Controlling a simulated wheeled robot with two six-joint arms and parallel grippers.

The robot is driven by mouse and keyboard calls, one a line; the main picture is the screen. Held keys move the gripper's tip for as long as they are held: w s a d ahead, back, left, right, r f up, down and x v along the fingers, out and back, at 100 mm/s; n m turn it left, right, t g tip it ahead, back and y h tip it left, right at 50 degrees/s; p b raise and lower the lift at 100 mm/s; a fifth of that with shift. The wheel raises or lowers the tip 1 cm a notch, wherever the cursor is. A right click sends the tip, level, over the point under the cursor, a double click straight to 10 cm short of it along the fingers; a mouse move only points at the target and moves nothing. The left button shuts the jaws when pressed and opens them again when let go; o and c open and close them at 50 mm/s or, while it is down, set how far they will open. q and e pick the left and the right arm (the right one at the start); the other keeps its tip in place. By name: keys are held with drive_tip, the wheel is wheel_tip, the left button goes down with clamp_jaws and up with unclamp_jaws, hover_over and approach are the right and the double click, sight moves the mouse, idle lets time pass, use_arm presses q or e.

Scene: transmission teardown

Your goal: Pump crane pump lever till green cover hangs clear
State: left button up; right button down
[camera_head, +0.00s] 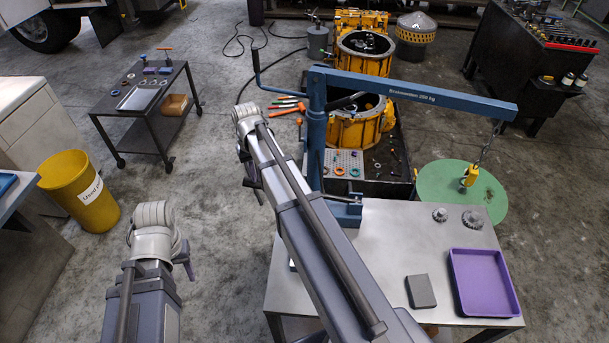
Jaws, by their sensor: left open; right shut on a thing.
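The blue crane (316,130) stands at the table's back edge, its boom reaching right. A chain and yellow hook block (470,175) hang from the boom tip onto the round green cover (435,190). The cover looks about level; I cannot tell whether there is a gap beneath it. A bent blue handle with a dark grip (255,61) sticks out left of the column. My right gripper (257,192) is low, left of the crane column and shut; my own arm hides most of it and its hold on the pump lever. My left gripper (188,265) is open, away from the crane.
The metal table (385,245) carries two small gears (472,220), a grey block (420,291) and a purple tray (484,283). Yellow housings (355,128) stand behind the crane. A tool cart (150,100) and a yellow bin (80,195) stand left. Floor between them is clear.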

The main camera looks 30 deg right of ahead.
sight(255, 184)
use_arm(q)
wheel_tip(255, 184, down, 5)
drive_tip(key=b, duration=0.4)
use_arm(e)
drive_tip(key=f, duration=0.5)
drive_tip(key=shift+w+a, duration=0.25)
drive_tip(key=shift+a, duration=0.15)
drive_tip(key=shift+r+p, duration=0.5)
drive_tip(key=shift+p, duration=0.25)
drive_tip(key=r+p, duration=0.3)
drive_tip(key=d+r+p, duration=0.1)
drive_tip(key=r+p, duration=0.1)
drive_tip(key=s+r+p, duration=0.1)
drive_tip(key=r+p, duration=0.2)
drive_tip(key=shift+s+d+r+p, duration=0.1)
drive_tip(key=shift+d+r+p, duration=0.2)
drive_tip(key=shift+d, duration=0.1)
use_arm(q)
wheel_tip(255, 184, up, 26)
drive_tip(key=p, duration=1.6)
drive_tip(key=shift+f, duration=0.15)
use_arm(e)
drive_tip(key=s+d+r, duration=0.1)
drive_tip(key=d+r, duration=0.1)
drive_tip(key=r, duration=0.6)
drive_tip(key=s+d+r, duration=0.1)
drive_tip(key=r, duration=0.7)
drive_tip(key=shift+s+d, duration=0.35)
drive_tip(key=shift+s, duration=0.05)
